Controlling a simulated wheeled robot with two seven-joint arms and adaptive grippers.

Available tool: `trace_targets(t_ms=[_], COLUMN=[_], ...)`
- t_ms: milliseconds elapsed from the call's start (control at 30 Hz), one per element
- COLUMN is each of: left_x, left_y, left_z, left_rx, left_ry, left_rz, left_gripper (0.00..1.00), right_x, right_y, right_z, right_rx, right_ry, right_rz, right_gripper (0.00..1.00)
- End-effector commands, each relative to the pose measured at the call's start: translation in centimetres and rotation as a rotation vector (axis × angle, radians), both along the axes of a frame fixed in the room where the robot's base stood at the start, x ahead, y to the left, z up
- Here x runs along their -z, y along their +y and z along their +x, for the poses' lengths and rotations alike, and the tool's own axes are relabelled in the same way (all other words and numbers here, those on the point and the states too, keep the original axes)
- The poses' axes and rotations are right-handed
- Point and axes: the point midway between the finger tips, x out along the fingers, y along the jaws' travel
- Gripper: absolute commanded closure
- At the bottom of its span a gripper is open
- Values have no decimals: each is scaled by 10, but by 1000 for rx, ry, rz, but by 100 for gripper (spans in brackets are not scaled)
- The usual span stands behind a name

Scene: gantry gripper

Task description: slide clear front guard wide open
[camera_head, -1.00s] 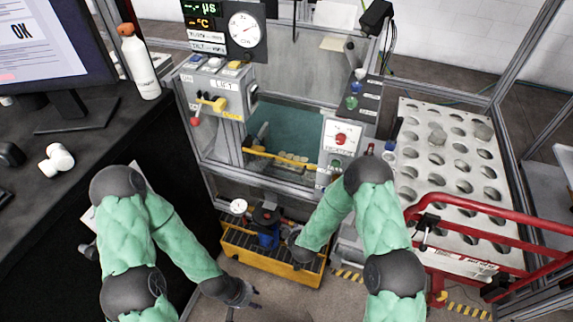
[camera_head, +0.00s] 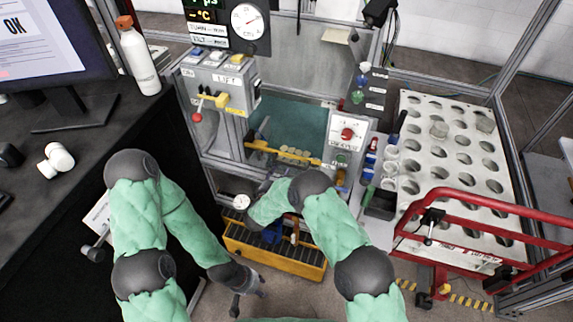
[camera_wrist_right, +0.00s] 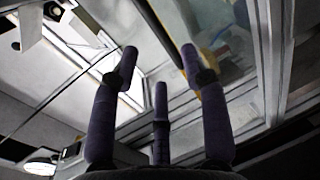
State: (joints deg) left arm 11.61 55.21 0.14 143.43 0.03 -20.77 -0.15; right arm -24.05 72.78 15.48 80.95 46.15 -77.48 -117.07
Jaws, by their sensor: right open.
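The clear front guard (camera_head: 285,122) is a see-through panel on the front of the metal-framed cell, with a yellow bar (camera_head: 283,153) across its lower part. My right gripper (camera_head: 264,184) is at the cell front just below the bar's left part, small and partly hidden by my forearm. In the right wrist view my right gripper (camera_wrist_right: 158,62) has its fingers spread and empty; a blurred yellow strip (camera_wrist_right: 197,72) shows behind one finger, and I cannot tell whether they touch. My left gripper (camera_head: 249,296) hangs low near the floor, fingers apart and empty, away from the guard.
A lift control box (camera_head: 222,88) stands left of the opening and a red-button box (camera_head: 346,135) right of it. A yellow crate (camera_head: 275,252) sits below. A perforated table (camera_head: 450,150) and red rail (camera_head: 495,205) lie right. A dark desk (camera_head: 70,190) is left.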

Motion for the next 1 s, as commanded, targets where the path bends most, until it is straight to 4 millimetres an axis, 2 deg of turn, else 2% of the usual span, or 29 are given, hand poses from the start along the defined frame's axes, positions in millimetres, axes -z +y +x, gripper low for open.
trace_targets(t_ms=[200,400,600,867,967,1000], left_x=[14,21,23,23,23,23], left_y=[0,0,0,0,0,0], left_z=[0,0,0,0,0,0], left_rx=[0,0,0,0,0,0], left_ry=[0,0,0,0,0,0], left_rz=[0,0,0,0,0,0], left_gripper=[60,60,60,60,60,60], right_x=[12,16,17,16,17,17], right_y=[-13,-20,-23,-24,-24,-24], right_z=[38,62,72,73,72,72], right_rx=[2,0,-2,-2,-2,-2], right_ry=[0,0,1,2,2,2], right_rz=[2,2,2,1,1,1], right_gripper=[55,55,55,55,80,91])
